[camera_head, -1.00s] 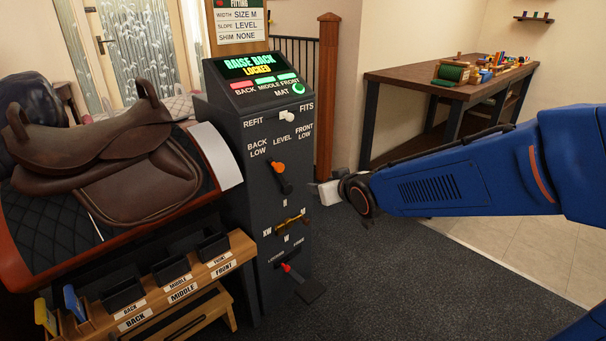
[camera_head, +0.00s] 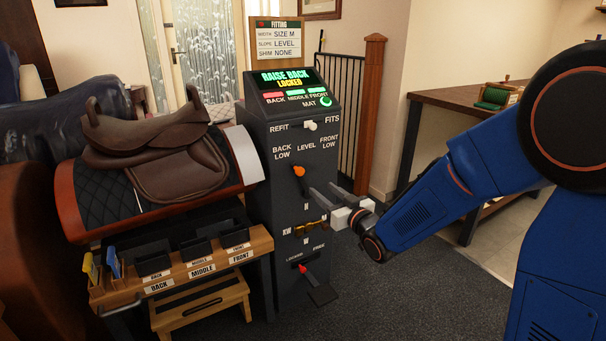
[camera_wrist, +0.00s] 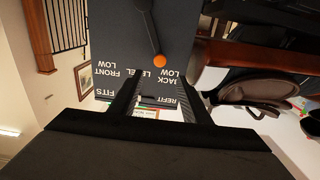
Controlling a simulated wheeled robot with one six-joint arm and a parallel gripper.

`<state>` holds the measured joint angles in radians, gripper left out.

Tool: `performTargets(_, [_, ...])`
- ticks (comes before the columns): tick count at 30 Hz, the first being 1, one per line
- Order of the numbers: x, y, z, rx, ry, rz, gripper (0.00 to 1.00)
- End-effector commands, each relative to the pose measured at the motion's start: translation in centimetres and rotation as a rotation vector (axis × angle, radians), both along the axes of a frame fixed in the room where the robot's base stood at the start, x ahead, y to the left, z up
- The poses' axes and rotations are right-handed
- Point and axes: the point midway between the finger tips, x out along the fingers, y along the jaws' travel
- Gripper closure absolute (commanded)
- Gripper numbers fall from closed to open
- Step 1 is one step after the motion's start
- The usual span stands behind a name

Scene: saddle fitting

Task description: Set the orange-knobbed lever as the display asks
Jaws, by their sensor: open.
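The lever with the orange knob (camera_head: 298,171) is on the front of the dark console (camera_head: 262,150). Its knob leans up and to the left, toward the BACK LOW label. The display (camera_head: 288,80) reads RAISE BACK, LOCKED. My gripper (camera_head: 320,194) is open and empty, just right of the lever in the head view. In the wrist view, which looks upside down, the orange knob (camera_wrist: 159,60) shows between the lines of the two spread fingers (camera_wrist: 158,90), slightly beyond their tips. I see no contact with it.
A white-knobbed lever (camera_head: 310,125) is above, by REFIT and FITS. A brass handle (camera_head: 310,227) and red-knobbed lever (camera_head: 302,267) are below. The saddle (camera_head: 165,150) on its stand and several black bins (camera_head: 195,250) are to the left. Open carpet lies in front.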

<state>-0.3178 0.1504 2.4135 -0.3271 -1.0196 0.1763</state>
Motion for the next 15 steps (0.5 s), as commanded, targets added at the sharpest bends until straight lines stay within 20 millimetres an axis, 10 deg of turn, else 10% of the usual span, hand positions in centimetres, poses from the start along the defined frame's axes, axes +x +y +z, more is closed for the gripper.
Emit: performTargets(15, [7.4,5.1,-0.1,-0.001,0.002,0.001,0.57])
